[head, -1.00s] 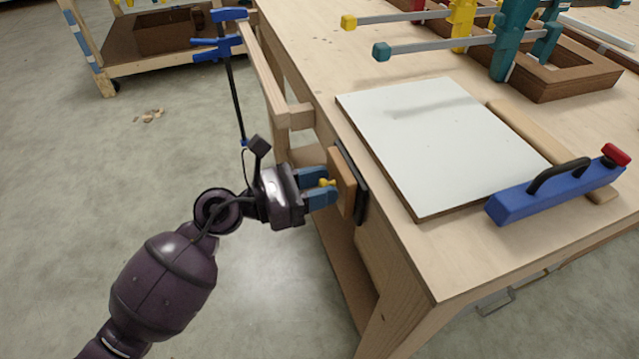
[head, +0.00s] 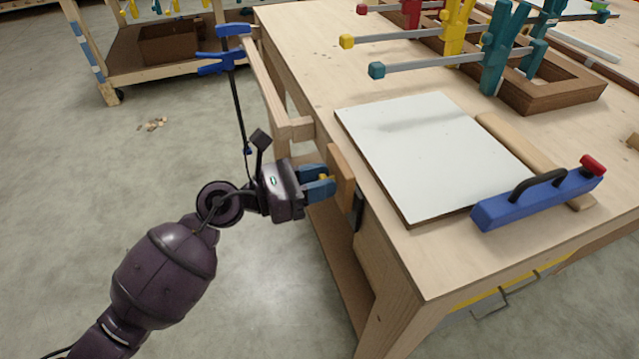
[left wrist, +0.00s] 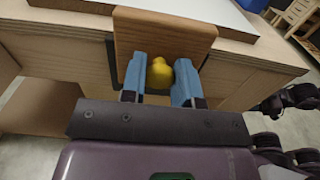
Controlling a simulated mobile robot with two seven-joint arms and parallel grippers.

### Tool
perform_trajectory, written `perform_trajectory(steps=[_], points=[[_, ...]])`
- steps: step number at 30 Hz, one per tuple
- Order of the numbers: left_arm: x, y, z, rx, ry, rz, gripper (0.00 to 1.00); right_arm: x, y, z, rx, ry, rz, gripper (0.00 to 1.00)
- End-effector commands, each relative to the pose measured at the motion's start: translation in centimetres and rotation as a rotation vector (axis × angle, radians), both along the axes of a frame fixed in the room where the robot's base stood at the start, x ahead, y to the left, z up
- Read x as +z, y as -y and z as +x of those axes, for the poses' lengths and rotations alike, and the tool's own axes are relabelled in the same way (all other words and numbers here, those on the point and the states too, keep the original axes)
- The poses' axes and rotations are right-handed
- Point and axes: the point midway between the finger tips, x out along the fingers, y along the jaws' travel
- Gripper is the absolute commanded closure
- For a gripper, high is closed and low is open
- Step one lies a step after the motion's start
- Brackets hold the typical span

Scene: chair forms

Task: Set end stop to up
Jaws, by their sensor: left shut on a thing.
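The end stop is a flat wooden block (head: 341,178) on the side of the workbench, with a black plate (head: 357,207) showing below and behind it. In the left wrist view the block (left wrist: 165,35) stands upright, its top edge above the bench-top edge. A yellow knob (left wrist: 160,73) sticks out of its face. My left gripper (head: 329,180) is shut on this knob, with one blue finger on each side in the left wrist view (left wrist: 160,84). The fingers partly hide the knob in the head view.
A white board (head: 430,155) lies on the workbench (head: 400,262) near the block. A blue tool with a black handle (head: 535,198) lies beside it. Several clamps, such as a teal one (head: 497,60), stand farther back. A blue clamp (head: 222,62) hangs left of the bench.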

Motion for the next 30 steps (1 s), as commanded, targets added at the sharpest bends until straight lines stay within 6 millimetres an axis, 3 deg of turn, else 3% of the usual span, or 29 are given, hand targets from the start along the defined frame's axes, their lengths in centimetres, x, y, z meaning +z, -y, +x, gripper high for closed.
perform_trajectory(steps=[3, 4, 8, 20, 30], points=[[0.7, 0.0, 0.1, 0.003, 0.01, -0.011, 1.0, 0.0, 0.0, 0.0, -0.001, 0.0, 0.001, 0.57], [0.7, 0.0, 0.1, 0.003, 0.01, -0.011, 0.7, 0.0, 0.0, 0.0, -0.001, 0.0, 0.001, 0.57], [0.7, 0.0, 0.1, 0.003, 0.008, -0.01, 0.5, 0.2, -0.1, 0.1, 0.0, 0.005, 0.001, 0.57], [0.3, -0.6, -0.1, 0.002, 0.004, -0.006, 0.48, 0.6, -0.2, 0.3, 0.002, 0.018, 0.002, 0.57], [0.3, -5.9, -1.8, 0.004, 0.004, -0.004, 0.48, 0.3, -0.1, 0.2, 0.0, 0.01, 0.002, 0.57]])
